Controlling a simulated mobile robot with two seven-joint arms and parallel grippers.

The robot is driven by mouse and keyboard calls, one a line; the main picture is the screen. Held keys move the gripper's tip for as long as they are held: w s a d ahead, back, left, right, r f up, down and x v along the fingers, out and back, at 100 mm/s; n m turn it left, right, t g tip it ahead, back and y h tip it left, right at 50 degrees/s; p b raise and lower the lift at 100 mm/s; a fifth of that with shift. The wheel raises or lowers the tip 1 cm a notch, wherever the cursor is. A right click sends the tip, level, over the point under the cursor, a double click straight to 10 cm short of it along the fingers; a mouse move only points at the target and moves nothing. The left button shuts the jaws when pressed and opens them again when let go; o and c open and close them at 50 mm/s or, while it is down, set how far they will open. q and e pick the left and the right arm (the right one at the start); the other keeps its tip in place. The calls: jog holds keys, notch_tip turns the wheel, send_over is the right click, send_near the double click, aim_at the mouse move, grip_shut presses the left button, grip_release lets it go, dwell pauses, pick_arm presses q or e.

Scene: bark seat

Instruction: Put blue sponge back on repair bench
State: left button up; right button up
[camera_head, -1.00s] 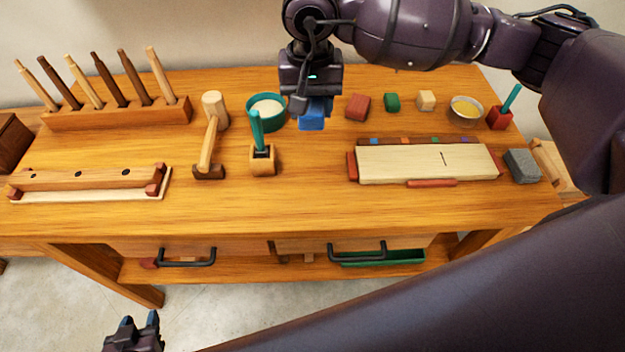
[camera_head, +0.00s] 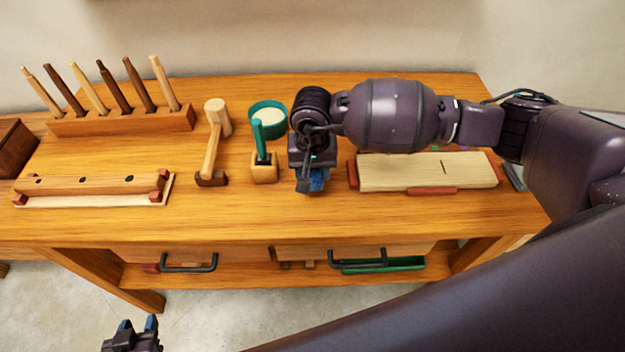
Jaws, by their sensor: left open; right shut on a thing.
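The repair bench (camera_head: 240,218) is a wooden table across the middle of the view. My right gripper (camera_head: 312,186) is shut on the blue sponge (camera_head: 318,181) at the middle of the bench. The fingers hide most of the sponge, and I cannot tell whether it touches the bench top. It is between a small wooden holder with a green-handled tool on the left and a pale board on the right. My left gripper (camera_head: 134,337) is open and empty, low at the left, in front of the bench.
My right arm hides the back right of the bench. The front strip of the top is clear.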

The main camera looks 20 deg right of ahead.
notch_tip(320, 180, down, 4)
jog(key=shift+f, duration=0.1)
jog(key=shift+f, duration=0.15)
jog(key=o, duration=0.9)
jog(key=shift+c, duration=0.2)
